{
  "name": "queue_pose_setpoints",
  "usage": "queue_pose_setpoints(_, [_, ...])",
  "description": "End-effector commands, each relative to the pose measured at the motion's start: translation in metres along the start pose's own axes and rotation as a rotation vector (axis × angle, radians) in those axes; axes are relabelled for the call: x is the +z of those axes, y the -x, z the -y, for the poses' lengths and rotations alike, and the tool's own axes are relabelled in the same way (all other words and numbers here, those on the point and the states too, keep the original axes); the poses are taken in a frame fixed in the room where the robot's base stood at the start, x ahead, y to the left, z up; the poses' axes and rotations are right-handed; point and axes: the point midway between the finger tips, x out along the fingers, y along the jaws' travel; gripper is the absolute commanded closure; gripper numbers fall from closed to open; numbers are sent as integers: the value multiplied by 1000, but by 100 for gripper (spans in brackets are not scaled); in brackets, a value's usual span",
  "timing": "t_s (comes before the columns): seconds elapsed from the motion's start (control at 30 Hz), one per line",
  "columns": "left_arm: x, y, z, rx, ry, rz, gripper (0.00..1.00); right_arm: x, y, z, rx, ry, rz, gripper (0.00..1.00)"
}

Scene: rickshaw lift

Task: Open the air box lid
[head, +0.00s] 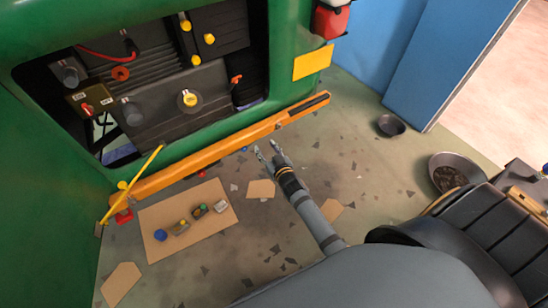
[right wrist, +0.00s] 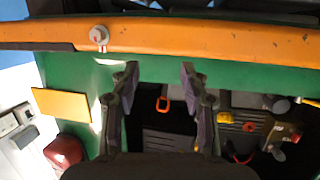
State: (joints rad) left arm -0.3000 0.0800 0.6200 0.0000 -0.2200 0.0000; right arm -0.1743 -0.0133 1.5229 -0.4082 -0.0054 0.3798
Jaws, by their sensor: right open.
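My right gripper (head: 267,150) is open and empty, near the orange bar along the green machine's lower edge. In the right wrist view its two fingers (right wrist: 160,72) point toward the green machine and this bar, with a clear gap between them. An open compartment in the machine holds dark grey, ribbed boxes and panels. A grey panel (head: 160,113) bears a yellow knob (head: 189,98). An orange handle (head: 236,79) is at the compartment's right side; an orange loop (right wrist: 163,103) shows in the wrist view. Which part is the air box lid I cannot tell. My left gripper is out of view.
The orange bar (head: 210,152) crosses in front of the compartment. A yellow rod (head: 135,180) leans at its left end. A cardboard sheet (head: 180,240) with small parts lies on the floor. A dark bowl (head: 391,125) and a pan (head: 450,172) stand at right.

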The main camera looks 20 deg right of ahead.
Motion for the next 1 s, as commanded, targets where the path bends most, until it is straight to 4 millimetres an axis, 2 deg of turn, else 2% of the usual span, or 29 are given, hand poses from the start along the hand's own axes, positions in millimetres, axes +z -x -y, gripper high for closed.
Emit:
queue_pose_setpoints(0.1, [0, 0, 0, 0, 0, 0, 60, 16, 2, -1, 1, 2, 33, 55])
queue_pose_setpoints(0.23, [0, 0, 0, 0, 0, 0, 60, 26, 3, -2, 2, 3, 52, 55])
queue_pose_setpoints(0.83, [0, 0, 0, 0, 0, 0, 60, 31, 4, -2, 3, 4, 62, 55])
queue_pose_setpoints(0.87, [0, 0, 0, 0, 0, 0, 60, 36, 5, -2, 3, 4, 72, 55])
queue_pose_setpoints(0.93, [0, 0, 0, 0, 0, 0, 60, 60, 10, -4, 5, 7, 122, 55])
queue_pose_setpoints(0.97, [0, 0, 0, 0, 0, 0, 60, 76, 14, -5, 6, 9, 155, 55])
queue_pose_setpoints(1.0, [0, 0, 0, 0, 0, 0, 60, 103, 22, -7, 9, 13, 212, 55])
